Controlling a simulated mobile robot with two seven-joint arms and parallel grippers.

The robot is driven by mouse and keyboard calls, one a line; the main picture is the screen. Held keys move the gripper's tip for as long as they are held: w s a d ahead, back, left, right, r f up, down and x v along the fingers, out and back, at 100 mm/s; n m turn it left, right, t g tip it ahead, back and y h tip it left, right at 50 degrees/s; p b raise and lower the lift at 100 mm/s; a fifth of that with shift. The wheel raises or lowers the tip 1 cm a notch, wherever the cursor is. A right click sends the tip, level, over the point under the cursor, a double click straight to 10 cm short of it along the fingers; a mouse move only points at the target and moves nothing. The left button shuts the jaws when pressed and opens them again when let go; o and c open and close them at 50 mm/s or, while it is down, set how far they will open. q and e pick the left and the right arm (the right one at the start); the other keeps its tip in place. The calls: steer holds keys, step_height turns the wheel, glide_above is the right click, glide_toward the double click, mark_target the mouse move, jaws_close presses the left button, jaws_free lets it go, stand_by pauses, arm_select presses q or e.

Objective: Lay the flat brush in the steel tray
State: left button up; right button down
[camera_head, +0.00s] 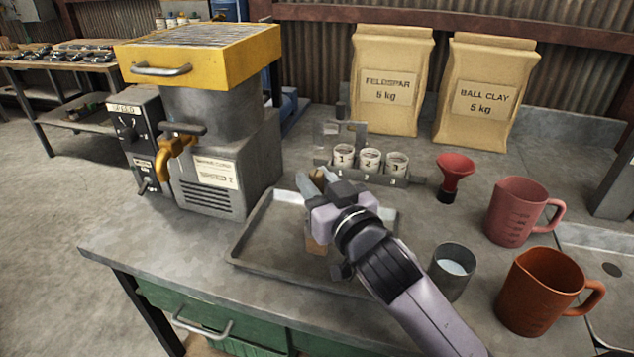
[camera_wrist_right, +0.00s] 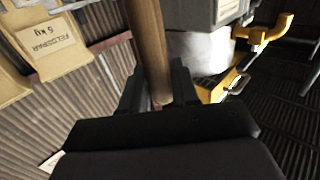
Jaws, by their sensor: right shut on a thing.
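The steel tray (camera_head: 262,262) lies on the grey bench in the middle of the head view, its right part hidden by my right arm. My right gripper (camera_head: 318,186) is over the tray and shut on the flat brush (camera_head: 316,243). A tan part of the brush shows below the gripper, over the tray; I cannot tell if it touches the tray floor. In the right wrist view the brush's brown wooden handle (camera_wrist_right: 149,50) runs up from between the fingers (camera_wrist_right: 158,92). My left gripper is not in view.
A grey machine with a yellow top (camera_head: 215,55) stands left of the tray. Behind are a rack of numbered cups (camera_head: 370,160) and two paper sacks (camera_head: 390,80). A red funnel (camera_head: 454,172), pink jug (camera_head: 518,212), orange jug (camera_head: 540,292) and metal cup (camera_head: 453,270) stand right.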

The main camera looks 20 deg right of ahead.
steer(key=shift+f, duration=0.25)
steer(key=c, duration=0.8)
jaws_free()
steer(key=shift+r, duration=0.1)
steer(key=shift+c, duration=0.2)
steer(key=shift+r, duration=0.15)
steer(key=s+d+b, duration=0.1)
steer(key=s+d, duration=0.1)
steer(key=s, duration=0.9)
steer(key=shift+s, duration=0.4)
